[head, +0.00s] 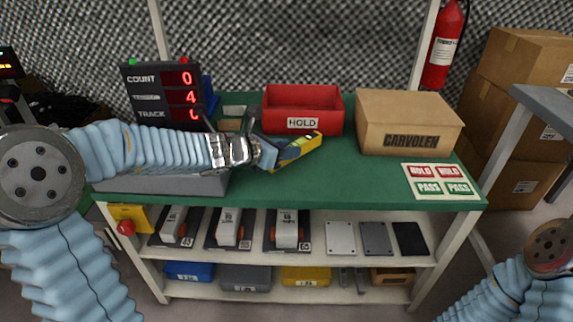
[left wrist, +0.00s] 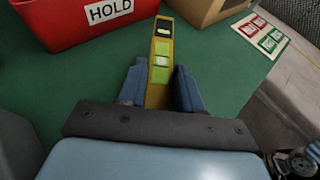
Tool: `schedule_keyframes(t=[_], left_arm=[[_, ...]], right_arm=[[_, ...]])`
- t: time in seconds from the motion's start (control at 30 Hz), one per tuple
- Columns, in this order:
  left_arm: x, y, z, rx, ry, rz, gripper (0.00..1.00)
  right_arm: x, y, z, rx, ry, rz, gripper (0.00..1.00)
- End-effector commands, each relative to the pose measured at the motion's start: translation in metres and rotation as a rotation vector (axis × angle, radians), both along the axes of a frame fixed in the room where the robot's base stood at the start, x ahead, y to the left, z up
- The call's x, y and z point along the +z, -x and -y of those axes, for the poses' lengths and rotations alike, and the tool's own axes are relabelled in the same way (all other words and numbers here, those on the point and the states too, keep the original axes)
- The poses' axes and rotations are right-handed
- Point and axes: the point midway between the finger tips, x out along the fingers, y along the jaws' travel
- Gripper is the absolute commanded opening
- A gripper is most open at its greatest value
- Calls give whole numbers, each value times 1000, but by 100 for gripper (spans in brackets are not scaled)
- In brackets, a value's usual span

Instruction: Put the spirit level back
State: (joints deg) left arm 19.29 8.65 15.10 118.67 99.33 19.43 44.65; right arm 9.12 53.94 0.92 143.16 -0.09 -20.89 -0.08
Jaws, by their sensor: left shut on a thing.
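The yellow spirit level (head: 304,146) is in my left gripper (head: 283,150), over the green bench top in front of the red HOLD bin. In the left wrist view the level (left wrist: 162,55) points away from me, with its green vials facing up. The two blue fingers of my left gripper (left wrist: 160,88) are shut on its near end from both sides. I cannot tell whether the level touches the bench top. My right gripper is not in view; only part of my right arm shows at the lower right of the head view.
The red HOLD bin (head: 303,108) and a CARVOLEN carton (head: 408,122) stand at the back of the green bench (head: 340,180). A counter display (head: 162,95) stands at the left. HOLD and PASS labels (head: 438,181) lie at the right. The bench front is clear between. Shelves below hold several scales and bins.

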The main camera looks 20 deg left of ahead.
Motion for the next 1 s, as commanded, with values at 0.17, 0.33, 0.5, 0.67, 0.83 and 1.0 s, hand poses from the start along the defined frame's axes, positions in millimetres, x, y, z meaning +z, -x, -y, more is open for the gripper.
schedule_keyframes(t=[0.17, 0.33, 0.5, 0.67, 0.83, 1.0], left_arm=[[-32, -2, 2, 0, 1, -2, 0], [-34, -2, 2, -1, 1, 1, 0], [-34, -2, 2, -1, 0, 0, 0], [-37, -2, 2, -1, 1, -1, 40], [-37, -2, 2, -1, 1, -2, 59], [-37, -2, 2, -1, 1, -2, 59]], right_arm=[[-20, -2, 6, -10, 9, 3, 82], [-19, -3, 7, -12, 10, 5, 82], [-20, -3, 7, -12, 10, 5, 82], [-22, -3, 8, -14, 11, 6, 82], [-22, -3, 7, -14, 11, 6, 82], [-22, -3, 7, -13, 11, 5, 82]])
